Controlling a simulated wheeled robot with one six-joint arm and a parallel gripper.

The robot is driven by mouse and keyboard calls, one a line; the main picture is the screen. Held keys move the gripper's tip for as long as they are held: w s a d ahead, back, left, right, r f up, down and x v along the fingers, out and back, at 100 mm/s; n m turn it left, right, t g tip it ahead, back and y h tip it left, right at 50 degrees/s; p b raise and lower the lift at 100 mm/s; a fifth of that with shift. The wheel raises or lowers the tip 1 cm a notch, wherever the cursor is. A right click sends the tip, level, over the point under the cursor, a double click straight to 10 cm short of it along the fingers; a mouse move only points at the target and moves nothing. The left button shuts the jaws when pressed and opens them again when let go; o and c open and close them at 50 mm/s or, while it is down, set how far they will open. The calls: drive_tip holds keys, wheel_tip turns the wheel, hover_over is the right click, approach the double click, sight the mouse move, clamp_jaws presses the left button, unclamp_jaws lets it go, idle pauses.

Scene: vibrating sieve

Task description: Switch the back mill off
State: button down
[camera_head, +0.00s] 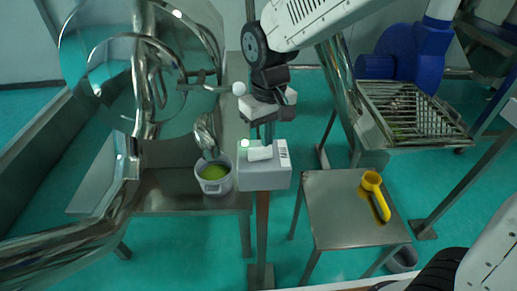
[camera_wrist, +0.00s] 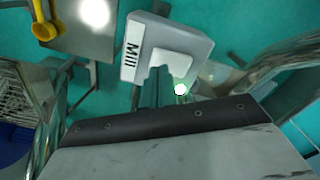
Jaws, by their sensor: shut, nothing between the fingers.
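A grey switch box (camera_head: 264,179) stands on a post in the middle of the head view, with a white rocker switch (camera_head: 260,153) and a small glowing greenish lamp (camera_head: 245,143) on top. In the wrist view the box (camera_wrist: 132,76) carries a label reading "Mill"; the rocker (camera_wrist: 172,66) and bright lamp (camera_wrist: 180,90) show there too. My gripper (camera_head: 263,138) points down just above the rocker, its fingers together and empty. In the wrist view the fingertips (camera_wrist: 158,74) overlap the rocker's edge; I cannot tell whether they touch it.
A pot with green contents (camera_head: 214,181) stands under a metal spout at left, beside the large shiny machine (camera_head: 140,75). A steel table (camera_head: 335,215) with a yellow scoop (camera_head: 374,190) is at right. A blue mill (camera_head: 410,52) and slatted metal tray (camera_head: 405,105) stand behind it.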

sight(267, 149)
drive_tip(key=shift+f, duration=1.05)
idle(0.4)
drive_tip(key=shift+r, duration=3.5)
drive_tip(key=s+d+r+m, duration=0.2)
drive_tip(key=s+d, duration=0.7)
drive_tip(key=d, duration=0.1)
drive_tip(key=s+d+r+m+t, duration=0.1)
drive_tip(key=s+d+r+m, duration=0.1)
drive_tip(key=s+d, duration=0.8)
drive_tip(key=shift+s+d+m, duration=0.25)
drive_tip(key=shift+d+m, duration=0.1)
drive_tip(key=shift+m, duration=0.45)
